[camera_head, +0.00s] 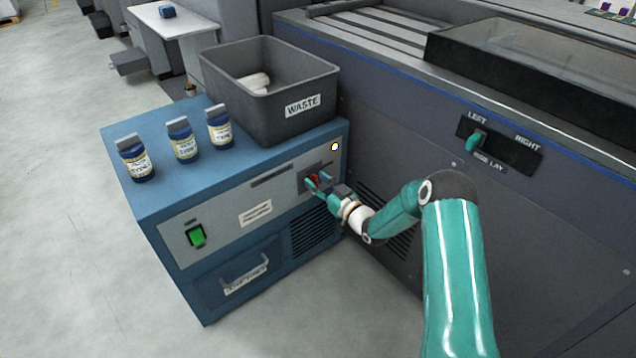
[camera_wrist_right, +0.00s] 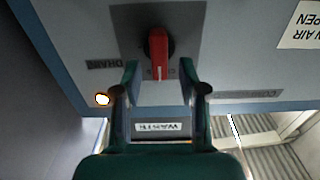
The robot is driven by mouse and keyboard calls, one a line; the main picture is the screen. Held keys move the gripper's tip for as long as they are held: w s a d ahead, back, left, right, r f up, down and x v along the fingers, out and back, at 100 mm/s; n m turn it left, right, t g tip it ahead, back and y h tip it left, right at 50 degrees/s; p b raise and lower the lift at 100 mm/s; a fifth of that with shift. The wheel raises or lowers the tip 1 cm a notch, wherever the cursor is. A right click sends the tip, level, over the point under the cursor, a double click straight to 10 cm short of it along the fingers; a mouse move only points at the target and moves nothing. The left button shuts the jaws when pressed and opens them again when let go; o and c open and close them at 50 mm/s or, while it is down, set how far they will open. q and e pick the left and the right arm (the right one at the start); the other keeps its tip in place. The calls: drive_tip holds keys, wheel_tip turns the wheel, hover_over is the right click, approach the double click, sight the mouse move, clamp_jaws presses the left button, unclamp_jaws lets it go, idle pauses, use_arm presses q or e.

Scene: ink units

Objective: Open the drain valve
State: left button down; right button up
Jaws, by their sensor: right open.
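The red drain valve handle (camera_head: 314,177) is on the front panel of the blue cabinet (camera_head: 220,226), near its right end. In the right wrist view the red handle (camera_wrist_right: 158,48) sits on a dark plate next to a DRAIN label (camera_wrist_right: 106,64), and that view is upside down. My right gripper (camera_head: 321,186) is at the valve. In the wrist view my right gripper (camera_wrist_right: 159,74) is open, with one finger on each side of the handle's end. Gaps show between the fingers and the handle. My left gripper is not in view.
A WASTE bin (camera_head: 303,106) and several blue bottles (camera_head: 183,143) stand on the cabinet. A green switch (camera_head: 196,236) and a drawer handle (camera_head: 245,272) are on its front. A lit white lamp (camera_head: 335,146) is near the valve. The large grey machine (camera_head: 390,130) stands close at the right.

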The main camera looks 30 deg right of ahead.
drive_tip(key=shift+w, duration=0.55)
